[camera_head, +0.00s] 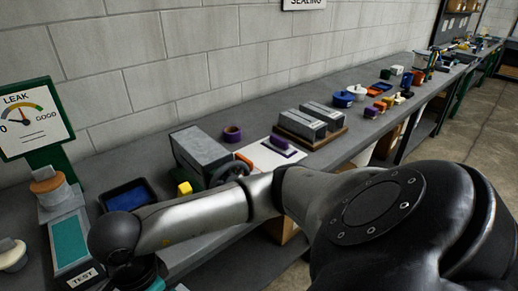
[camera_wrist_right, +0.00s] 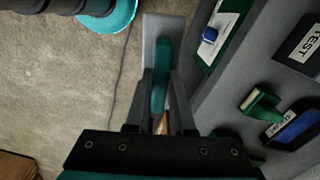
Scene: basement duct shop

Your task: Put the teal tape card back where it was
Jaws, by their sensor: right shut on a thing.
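My right gripper (camera_wrist_right: 161,85) is shut on the teal tape card (camera_wrist_right: 160,62), whose teal strip stands between the fingers in the right wrist view. A pale grey flat part (camera_wrist_right: 150,28) shows right behind the strip; I cannot tell whether it belongs to the card. The card is over the floor beside the bench edge, apart from the bench top as far as I can see. In the head view my right arm reaches across to the lower left, and its hand is mostly hidden behind the arm. My left gripper is not in view.
The grey bench (camera_head: 262,120) runs along the wall. A leak gauge sign (camera_head: 33,118), a TEST stand with a teal panel (camera_head: 69,241), a blue-lined tray (camera_head: 127,198) and a yellow block (camera_head: 184,188) stand near. Grey boxes (camera_head: 311,121) stand farther right.

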